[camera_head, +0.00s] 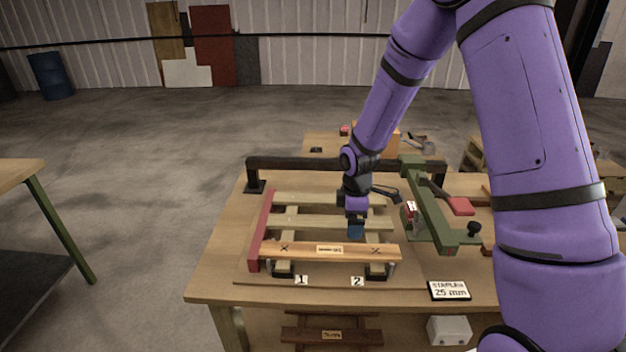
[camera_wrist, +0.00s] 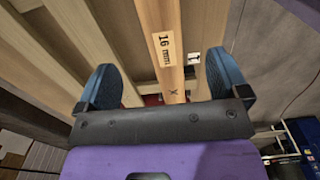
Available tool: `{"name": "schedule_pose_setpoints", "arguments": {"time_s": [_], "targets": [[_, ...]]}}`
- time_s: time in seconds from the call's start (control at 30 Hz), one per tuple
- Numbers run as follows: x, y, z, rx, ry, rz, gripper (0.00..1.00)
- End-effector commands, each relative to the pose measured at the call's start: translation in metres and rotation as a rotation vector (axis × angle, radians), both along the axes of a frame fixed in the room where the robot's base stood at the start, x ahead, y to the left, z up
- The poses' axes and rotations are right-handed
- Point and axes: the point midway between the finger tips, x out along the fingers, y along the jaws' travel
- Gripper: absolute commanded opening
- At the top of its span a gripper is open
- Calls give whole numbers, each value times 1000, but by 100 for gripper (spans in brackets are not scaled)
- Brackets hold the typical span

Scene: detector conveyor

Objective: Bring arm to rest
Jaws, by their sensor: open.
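My gripper (camera_head: 356,230) is open, pointing down over the wooden frame on the workbench, close behind the front slat (camera_head: 300,249). In the wrist view my two blue fingertips (camera_wrist: 163,78) are spread wide, with the same light slat (camera_wrist: 158,18) showing between them. The slat bears a "16 mm" label and dark X marks. Nothing is held between the fingers. I cannot tell how far the fingertips are above the slat. My arm reaches from the right of the head view, bent down over the bench.
The workbench (camera_head: 215,285) carries a red side rail (camera_head: 266,225), a black bar (camera_head: 300,164) at the back and a green lever tool (camera_head: 432,205) close right of my gripper. A "stapler 25 mm" sign (camera_head: 449,290) stands front right.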

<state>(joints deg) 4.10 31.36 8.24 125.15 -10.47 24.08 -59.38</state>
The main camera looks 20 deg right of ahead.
Motion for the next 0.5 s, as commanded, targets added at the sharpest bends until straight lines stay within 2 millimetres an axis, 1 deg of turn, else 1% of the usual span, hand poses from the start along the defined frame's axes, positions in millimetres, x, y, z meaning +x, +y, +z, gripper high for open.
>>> {"name": "schedule_pose_setpoints", "arguments": {"time_s": [0.07,0.17,0.27,0.37,0.4,0.5], "targets": [[0,0,1,-1,-2,-2,93],[-1,-1,11,-4,-11,-22,93],[-4,-3,35,-11,-34,-72,93],[-12,-6,67,-19,-64,-145,93],[-16,-7,81,-21,-77,-177,93],[-27,-10,112,-23,-107,-259,93]]}}
